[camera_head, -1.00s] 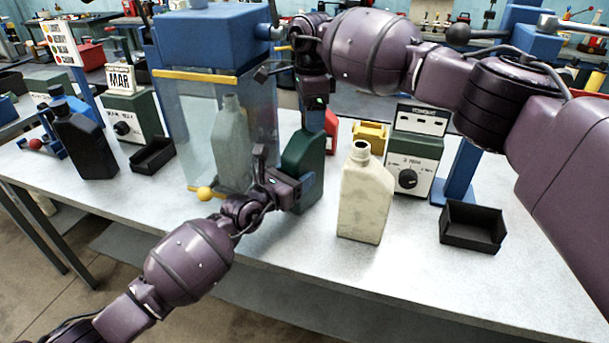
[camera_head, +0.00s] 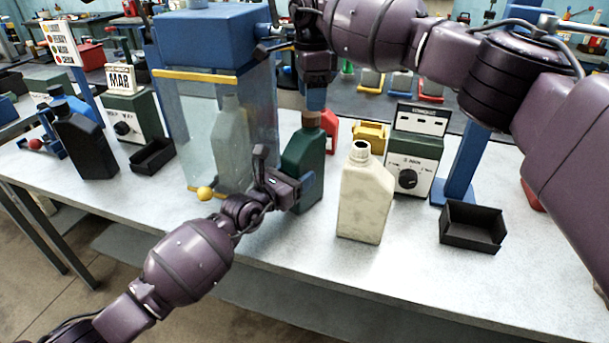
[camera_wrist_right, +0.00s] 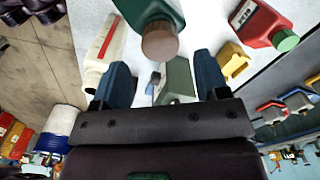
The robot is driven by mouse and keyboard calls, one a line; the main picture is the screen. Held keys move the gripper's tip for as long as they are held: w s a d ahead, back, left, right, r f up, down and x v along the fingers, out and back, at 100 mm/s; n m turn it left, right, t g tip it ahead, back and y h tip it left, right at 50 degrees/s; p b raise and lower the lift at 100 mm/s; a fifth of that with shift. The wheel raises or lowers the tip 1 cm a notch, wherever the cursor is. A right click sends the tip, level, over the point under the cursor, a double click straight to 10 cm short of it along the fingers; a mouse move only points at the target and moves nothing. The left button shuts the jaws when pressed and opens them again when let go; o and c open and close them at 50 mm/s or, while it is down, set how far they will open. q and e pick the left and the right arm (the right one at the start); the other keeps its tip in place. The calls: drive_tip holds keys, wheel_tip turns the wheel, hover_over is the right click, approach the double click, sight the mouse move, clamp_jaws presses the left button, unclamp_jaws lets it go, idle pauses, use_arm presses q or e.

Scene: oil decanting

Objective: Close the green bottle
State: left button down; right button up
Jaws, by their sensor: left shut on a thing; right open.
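The green bottle (camera_head: 303,165) stands upright on the table, with a brown cap (camera_head: 311,118) on its neck. In the right wrist view the bottle (camera_wrist_right: 150,8) shows with the cap (camera_wrist_right: 159,40) just beyond my finger tips; how tightly it sits I cannot tell. My left gripper (camera_head: 294,190) is shut on the lower body of the green bottle. My right gripper (camera_head: 316,99) is open and empty, just above the cap. Its two blue fingers show apart in the right wrist view (camera_wrist_right: 163,75).
An open cream bottle (camera_head: 363,205) stands right of the green bottle. A red bottle (camera_head: 331,132) and a yellow container (camera_head: 370,136) are behind. A clear-walled blue machine (camera_head: 210,40) stands close left. A dial box (camera_head: 411,160) and black tray (camera_head: 472,226) are at right.

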drive_tip(key=shift+r+n, duration=1.6)
drive_tip(key=shift+r, duration=0.15)
drive_tip(key=shift+f, duration=0.1)
drive_tip(key=shift+f, duration=3.95)
drive_tip(key=c, duration=1)
drive_tip(key=shift+m, duration=1.6)
drive_tip(key=o, duration=1)
drive_tip(key=shift+o, duration=0.2)
